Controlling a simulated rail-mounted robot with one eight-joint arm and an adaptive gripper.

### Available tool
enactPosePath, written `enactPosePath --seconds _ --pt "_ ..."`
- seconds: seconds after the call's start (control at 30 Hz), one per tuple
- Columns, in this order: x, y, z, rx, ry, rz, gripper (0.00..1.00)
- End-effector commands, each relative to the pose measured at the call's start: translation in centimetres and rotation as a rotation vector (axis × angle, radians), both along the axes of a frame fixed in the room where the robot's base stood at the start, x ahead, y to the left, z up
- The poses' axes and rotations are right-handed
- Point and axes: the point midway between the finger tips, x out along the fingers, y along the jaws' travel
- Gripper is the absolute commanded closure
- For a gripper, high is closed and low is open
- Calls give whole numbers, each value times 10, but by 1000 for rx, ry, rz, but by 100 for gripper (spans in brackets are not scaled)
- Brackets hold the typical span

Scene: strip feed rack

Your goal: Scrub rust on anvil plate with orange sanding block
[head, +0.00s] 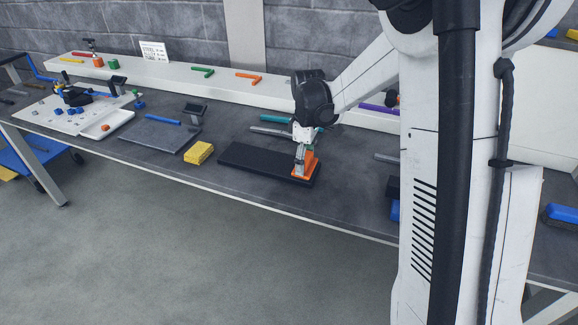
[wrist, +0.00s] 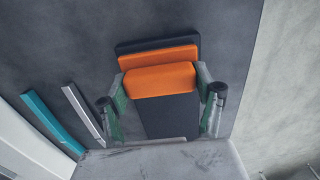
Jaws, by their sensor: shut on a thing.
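My gripper (head: 301,158) points down at the right end of a long dark slab (head: 250,160) on the bench. It is shut on the orange sanding block (head: 310,164). In the wrist view the orange block (wrist: 160,80) sits between the two fingers, with the dark slab (wrist: 172,120) beneath it. I cannot tell whether the block touches the slab. A flat grey plate (head: 155,135) lies further left and may be the anvil plate. No rust can be made out on it at this size.
A yellow block (head: 198,152) lies between the grey plate and the dark slab. A small dark stand (head: 194,110) is behind the grey plate. Teal and grey bars (wrist: 52,122) lie behind the slab. A white shelf (head: 180,82) runs along the back. The bench's front edge is close.

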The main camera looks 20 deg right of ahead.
Motion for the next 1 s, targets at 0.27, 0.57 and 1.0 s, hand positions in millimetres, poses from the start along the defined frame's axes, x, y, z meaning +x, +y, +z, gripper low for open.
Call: enactPosePath --seconds 0.27,0.57,1.0 --pt "0 0 7 0 0 -1 57" --pt "0 1 33 1 -1 0 57" --pt "1 1 51 1 -1 1 57"
